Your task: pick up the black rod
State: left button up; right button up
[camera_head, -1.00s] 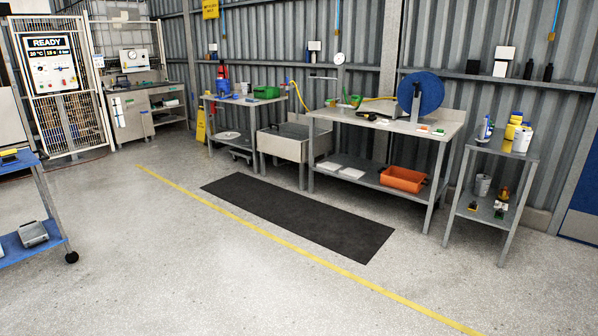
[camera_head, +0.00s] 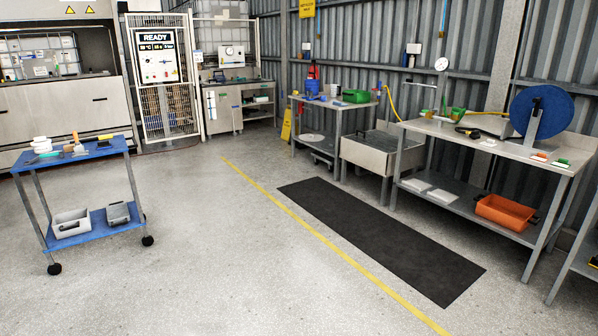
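I cannot make out a black rod for certain in the head view. A small dark object (camera_head: 468,131) lies on the right steel workbench (camera_head: 520,150), but its shape is too small to tell. Neither of my grippers is in view.
A blue two-tier cart (camera_head: 90,222) with small items stands at the left. A black mat (camera_head: 380,238) lies on the floor before a sink (camera_head: 380,153) and the benches. An orange bin (camera_head: 504,212) sits on the lower shelf. The floor around the yellow line (camera_head: 300,219) is clear.

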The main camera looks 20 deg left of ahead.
aim_at(107, 136)
jog(key=i+j+u, duration=0.25)
jog(key=i+u, duration=0.25)
jog(key=i+j+u, duration=0.1)
jog(key=i+u, duration=0.65)
jog(key=u, duration=0.2)
jog(key=i+l+u, duration=0.2)
jog(key=i, duration=1.75)
jog(key=i+j, duration=1.2)
jog(key=i, duration=0.2)
